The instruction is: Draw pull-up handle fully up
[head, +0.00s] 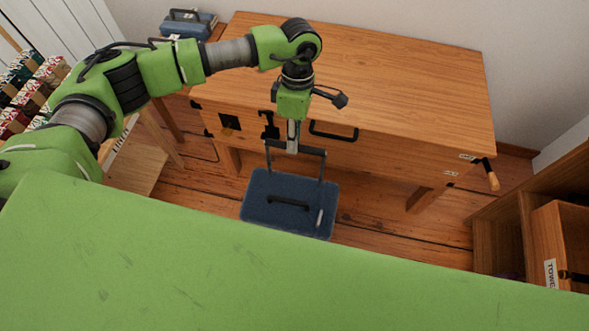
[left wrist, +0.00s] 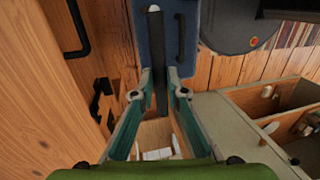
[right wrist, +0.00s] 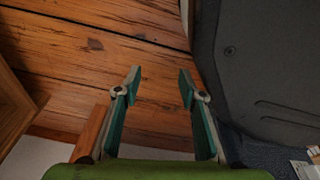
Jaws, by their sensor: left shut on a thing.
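A blue suitcase (head: 257,190) stands on the floor in front of the wooden desk. Its dark pull-up handle (head: 311,151) stands raised above the case top, with its legs showing. My left gripper (head: 292,150) comes down from above and is shut on the middle of the crossbar. In the left wrist view the bar (left wrist: 156,50) runs between the fingertips (left wrist: 160,92), with the blue case (left wrist: 148,42) and its black carry handle (left wrist: 181,40) beyond. My right gripper (right wrist: 158,78) is open and empty over the floorboards; it does not show in the head view.
The wooden desk (head: 400,85) stands just behind the suitcase, with a black pull (head: 334,131) on its front close to my left gripper. Another blue case (head: 188,24) is at the back left. A wooden shelf (head: 495,228) stands at right. Bare floor (head: 385,215) lies right of the suitcase.

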